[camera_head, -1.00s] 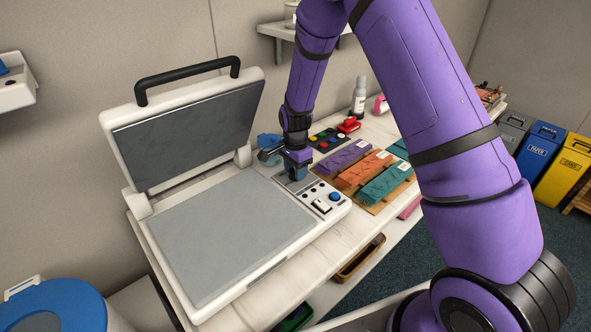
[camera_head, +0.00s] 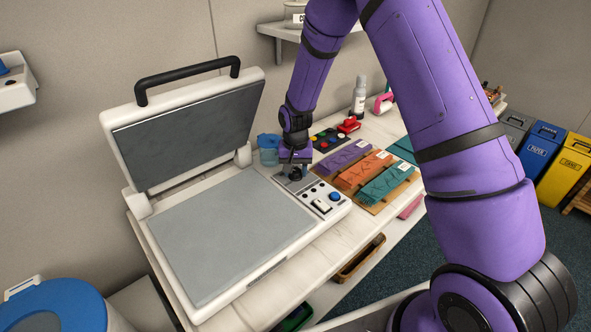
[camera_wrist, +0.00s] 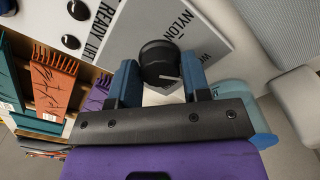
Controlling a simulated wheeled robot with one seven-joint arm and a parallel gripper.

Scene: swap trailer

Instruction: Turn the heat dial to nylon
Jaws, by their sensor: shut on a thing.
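The heat dial (camera_wrist: 158,60) is a round black knob on the press's pale control panel (camera_wrist: 120,40). In the wrist view it sits between the two blue fingers of my gripper (camera_wrist: 158,80), which is shut on it. A white pointer line shows on the dial, toward the right of the picture. The word NYLON (camera_wrist: 181,25) is printed beyond the dial. Another label, starting with W, is partly hidden by the right finger. In the head view my gripper (camera_head: 295,174) is down at the panel's back end and mostly hides the dial.
The heat press (camera_head: 235,222) stands open on the bench, its lid raised at left. A blue button (camera_head: 335,197) and a switch (camera_head: 321,206) sit near the dial. Purple, orange and teal fabric samples (camera_head: 388,184) lie on a board at right. A light-blue container (camera_head: 268,148) stands behind.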

